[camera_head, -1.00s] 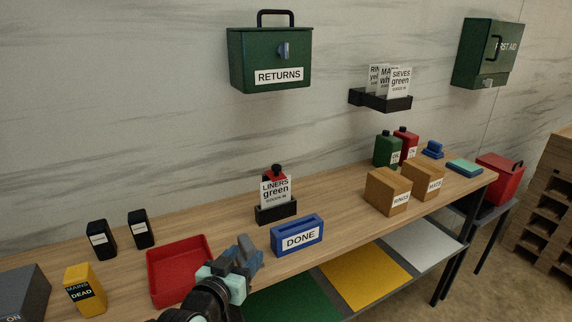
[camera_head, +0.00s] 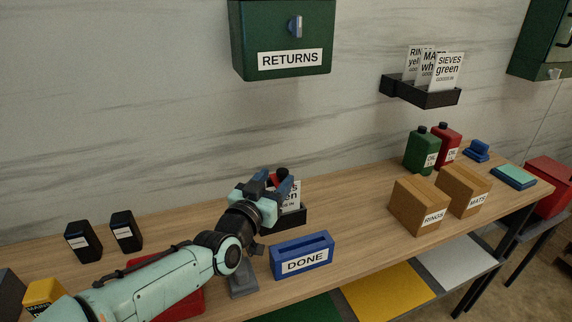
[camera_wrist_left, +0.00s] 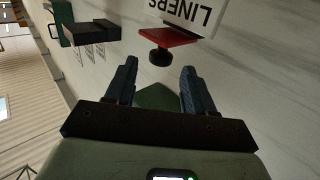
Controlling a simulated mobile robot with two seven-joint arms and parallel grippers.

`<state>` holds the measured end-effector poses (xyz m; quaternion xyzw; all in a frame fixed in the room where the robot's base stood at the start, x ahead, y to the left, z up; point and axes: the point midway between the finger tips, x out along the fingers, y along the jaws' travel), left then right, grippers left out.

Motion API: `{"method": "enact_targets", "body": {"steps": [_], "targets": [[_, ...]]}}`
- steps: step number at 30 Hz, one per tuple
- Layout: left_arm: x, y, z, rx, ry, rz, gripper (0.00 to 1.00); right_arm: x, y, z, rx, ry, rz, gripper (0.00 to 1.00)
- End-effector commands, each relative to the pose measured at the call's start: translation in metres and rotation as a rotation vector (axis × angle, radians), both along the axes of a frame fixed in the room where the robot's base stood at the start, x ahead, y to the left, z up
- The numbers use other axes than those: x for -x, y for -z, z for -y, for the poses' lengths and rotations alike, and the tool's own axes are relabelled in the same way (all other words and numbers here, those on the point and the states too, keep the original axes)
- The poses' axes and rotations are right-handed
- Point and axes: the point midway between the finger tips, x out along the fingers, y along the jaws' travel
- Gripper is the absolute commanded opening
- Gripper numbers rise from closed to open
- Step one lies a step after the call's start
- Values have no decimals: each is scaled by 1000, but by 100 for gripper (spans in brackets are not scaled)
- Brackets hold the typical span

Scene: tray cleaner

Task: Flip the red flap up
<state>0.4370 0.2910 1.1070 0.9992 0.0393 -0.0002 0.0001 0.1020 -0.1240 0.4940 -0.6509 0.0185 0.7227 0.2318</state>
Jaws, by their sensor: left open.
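The red flap (camera_head: 274,181) is mostly hidden behind my left gripper and the LINERS card in the head view. The left wrist view shows it as a flat red piece (camera_wrist_left: 170,37) with a round black knob (camera_wrist_left: 160,57). My left gripper (camera_head: 268,182) is at the card holder in the head view. In the left wrist view its dark fingers are open (camera_wrist_left: 158,72), with the knob just beyond and between their tips. Nothing is held, and I cannot tell whether anything touches. My right gripper is not in view.
The LINERS card (camera_head: 293,196) stands in a black holder (camera_head: 290,219). The blue DONE box (camera_head: 302,256) is close in front. My left arm covers most of the red tray (camera_head: 190,306). The green RETURNS box (camera_head: 281,42) hangs above. Cardboard boxes (camera_head: 418,206) stand to the right.

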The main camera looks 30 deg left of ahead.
Motion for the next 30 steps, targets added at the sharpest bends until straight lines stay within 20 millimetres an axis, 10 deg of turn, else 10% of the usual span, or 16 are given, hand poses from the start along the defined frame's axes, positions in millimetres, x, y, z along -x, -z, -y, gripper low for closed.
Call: {"method": "enact_targets", "body": {"steps": [9,22,27,30], "targets": [[-53,-1,-4,0,1,0,54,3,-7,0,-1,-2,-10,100],[-64,0,-5,0,0,1,54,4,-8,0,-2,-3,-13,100],[-63,0,-5,0,0,1,2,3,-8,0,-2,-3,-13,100],[-63,0,-5,0,1,1,1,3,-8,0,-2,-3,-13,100]]}}
